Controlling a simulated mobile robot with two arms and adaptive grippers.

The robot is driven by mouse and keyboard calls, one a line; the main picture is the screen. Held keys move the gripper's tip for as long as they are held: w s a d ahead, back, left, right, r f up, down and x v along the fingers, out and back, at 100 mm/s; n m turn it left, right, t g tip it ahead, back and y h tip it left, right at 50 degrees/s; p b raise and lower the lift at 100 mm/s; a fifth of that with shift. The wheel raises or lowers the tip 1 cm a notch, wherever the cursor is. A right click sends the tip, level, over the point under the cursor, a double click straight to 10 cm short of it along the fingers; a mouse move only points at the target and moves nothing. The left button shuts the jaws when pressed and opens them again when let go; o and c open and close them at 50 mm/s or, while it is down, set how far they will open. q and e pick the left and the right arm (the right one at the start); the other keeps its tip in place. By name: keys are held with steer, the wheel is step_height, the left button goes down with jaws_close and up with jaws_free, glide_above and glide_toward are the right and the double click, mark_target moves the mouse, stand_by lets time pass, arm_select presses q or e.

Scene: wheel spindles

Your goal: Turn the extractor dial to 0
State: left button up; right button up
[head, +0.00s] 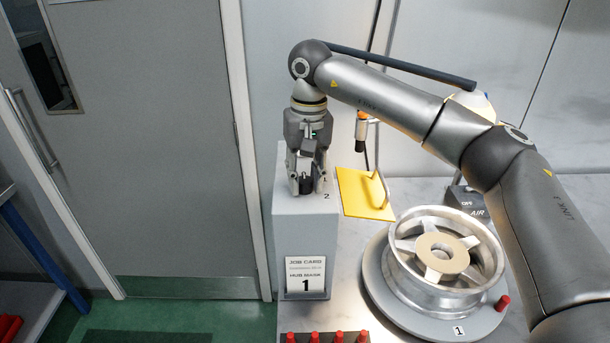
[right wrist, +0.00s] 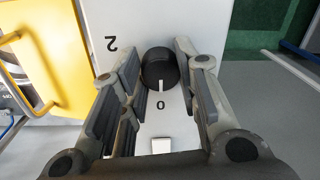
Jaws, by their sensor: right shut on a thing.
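The black extractor dial (right wrist: 160,68) sits on the top face of a grey box (head: 305,225). In the right wrist view, its white pointer line faces the printed 0 (right wrist: 160,105). A printed 2 (right wrist: 110,44) is off to the dial's left in that view. My right gripper (head: 306,186) points down over the box, shut on the dial, with a finger on either side of it. In the head view the fingers hide most of the dial. My left gripper is out of view.
A job card (head: 306,274) reading HUB MASK 1 is on the box front. To the right are a yellow panel (head: 362,193), a spoked wheel (head: 400,280) on a round grey base, and a dark AIR box (head: 467,202). Several red pegs (head: 314,338) line the bench front.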

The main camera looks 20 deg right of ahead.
mark_target(307, 179)
steer(key=shift+r, duration=0.2)
stand_by(0.3)
steer(key=o, duration=0.7)
steer(key=shift+w, duration=0.1)
steer(key=shift+c, duration=0.2)
steer(key=o, duration=0.4)
steer(key=shift+f, duration=0.1)
steer(key=shift+c, duration=0.2)
step_height(307, 179, up, 12)
steer(key=shift+d, duration=0.25)
